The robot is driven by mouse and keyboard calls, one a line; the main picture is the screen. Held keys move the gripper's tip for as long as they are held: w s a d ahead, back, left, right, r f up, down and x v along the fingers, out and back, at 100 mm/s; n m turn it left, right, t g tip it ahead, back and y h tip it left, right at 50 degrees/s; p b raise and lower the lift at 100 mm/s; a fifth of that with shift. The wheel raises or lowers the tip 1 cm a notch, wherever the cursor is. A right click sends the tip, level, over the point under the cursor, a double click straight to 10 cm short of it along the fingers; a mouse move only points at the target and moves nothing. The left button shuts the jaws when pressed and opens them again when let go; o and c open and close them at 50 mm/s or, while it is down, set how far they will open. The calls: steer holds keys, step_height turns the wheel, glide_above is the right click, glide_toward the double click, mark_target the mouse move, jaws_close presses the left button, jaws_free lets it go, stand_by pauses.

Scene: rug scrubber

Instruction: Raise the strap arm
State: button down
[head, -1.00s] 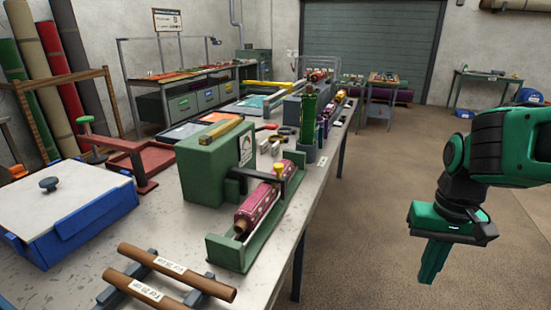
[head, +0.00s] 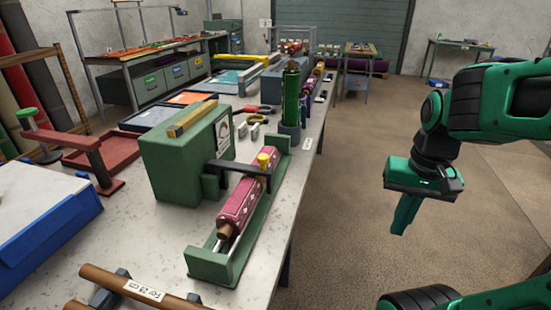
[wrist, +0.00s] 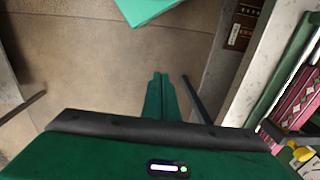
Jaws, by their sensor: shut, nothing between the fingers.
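The green rug scrubber (head: 183,160) stands on the workbench. Its black strap arm (head: 240,172) reaches out over a pink patterned roll (head: 243,203) that lies in a green trough (head: 215,265). A yellow knob (head: 263,161) sits near the strap arm's outer end. In the wrist view the pink roll (wrist: 297,100) and the yellow knob (wrist: 301,154) show at the right edge. My gripper (head: 401,219) hangs to the right of the bench, over the floor, pointing down, shut and empty. It is well apart from the strap arm. The gripper's fingers also show in the wrist view (wrist: 160,80).
A green upright cylinder (head: 291,95) stands behind the trough. Brown tubes (head: 140,290) lie at the bench's front, and a blue box (head: 40,225) with a white lid is at left. The floor (head: 340,200) right of the bench is clear.

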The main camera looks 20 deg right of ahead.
steer(key=w+a+r+m+t+y, duration=0.2)
steer(key=w+a+r+m, duration=0.15)
steer(key=w, duration=0.45)
steer(key=w+a+r+m+t+y, duration=0.1)
steer(key=w+a+r+m+t, duration=0.1)
steer(key=w+a+m, duration=0.5)
steer(key=w+a+r+m+t+y, duration=0.2)
steer(key=w+a+r+m, duration=0.1)
steer(key=w, duration=0.7)
steer(key=x, duration=0.8)
steer(key=shift+w+f, duration=0.25)
steer(key=shift+w, duration=0.1)
steer(key=shift+n, duration=0.25)
steer(key=shift+a, duration=0.2)
